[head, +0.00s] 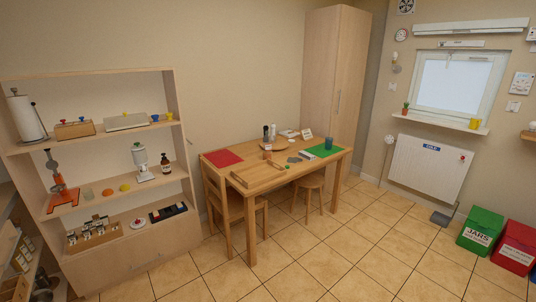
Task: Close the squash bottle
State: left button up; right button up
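I cannot tell for certain which thing is the squash bottle. On the wooden table (262,178), a few upright bottle-like things (266,133) with dark and pale parts stand towards the back. A small orange thing (267,154) is just in front of them. A dark brown bottle (165,164) with a pale label stands on the middle shelf at the left. At this distance I cannot tell whether any cap is on or off. Neither of my grippers is in view.
A wooden chair (232,215) and a stool (309,184) stand at the table. A shelf unit (130,243) fills the left side. Green (478,240) and red (515,251) boxes stand at the far right. The tiled floor (370,245) in front is clear.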

aim_at(267, 141)
jog(key=i+u, duration=0.25)
jog(key=i, duration=0.6)
jog(key=z, duration=0.5)
